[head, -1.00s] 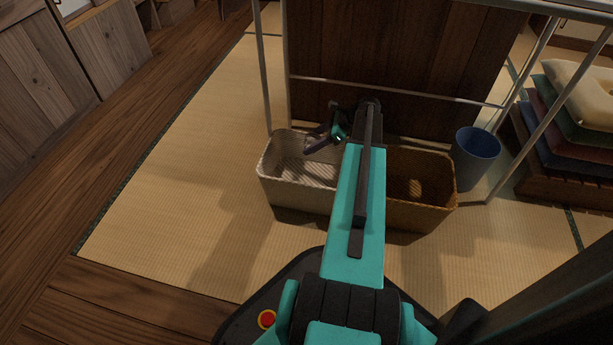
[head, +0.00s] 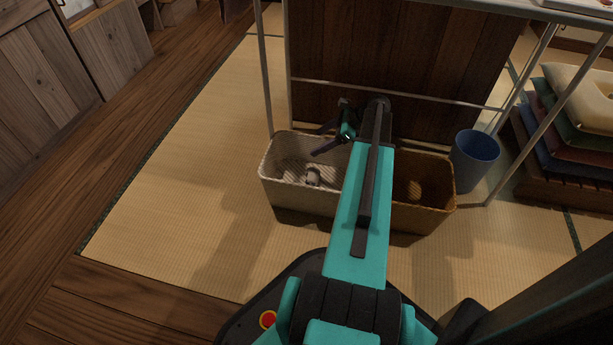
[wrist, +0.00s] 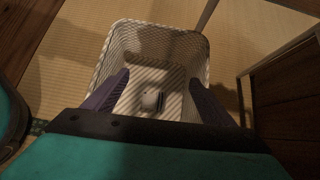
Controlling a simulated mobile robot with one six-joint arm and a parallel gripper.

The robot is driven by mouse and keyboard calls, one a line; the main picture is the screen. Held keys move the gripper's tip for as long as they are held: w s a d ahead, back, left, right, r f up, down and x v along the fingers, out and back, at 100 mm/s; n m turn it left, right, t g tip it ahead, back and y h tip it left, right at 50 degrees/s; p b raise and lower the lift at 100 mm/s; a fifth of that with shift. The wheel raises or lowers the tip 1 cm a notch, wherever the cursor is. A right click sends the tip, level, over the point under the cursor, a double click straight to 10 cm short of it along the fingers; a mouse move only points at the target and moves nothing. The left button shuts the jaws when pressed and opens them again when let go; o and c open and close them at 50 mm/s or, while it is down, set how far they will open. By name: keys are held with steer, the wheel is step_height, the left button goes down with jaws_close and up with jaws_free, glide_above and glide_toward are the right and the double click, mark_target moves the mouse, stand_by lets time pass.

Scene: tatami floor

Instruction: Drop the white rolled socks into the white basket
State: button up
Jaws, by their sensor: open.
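The white basket (head: 283,196) stands on the tatami below my gripper, and its wall also shows in the wrist view (wrist: 118,52). The white rolled socks (wrist: 151,99) lie on the basket floor, seen between my fingers in the wrist view. In the head view a small pale and dark bundle (head: 313,177) shows inside the basket. My gripper (head: 322,140) is open and empty above the basket's back side. Its two fingers (wrist: 158,92) are spread wide in the wrist view, apart from the socks.
A brown basket (head: 424,217) stands right beside the white one, partly behind my arm. A blue bin (head: 475,160) stands to its right. A metal-framed table (head: 400,93) rises behind the baskets. Stacked cushions (head: 575,115) are at the right. Tatami at left is clear.

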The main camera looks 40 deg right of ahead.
steer(key=p+v, duration=0.4)
steer(key=v, duration=0.6)
steer(key=shift+r, duration=0.15)
stand_by(0.5)
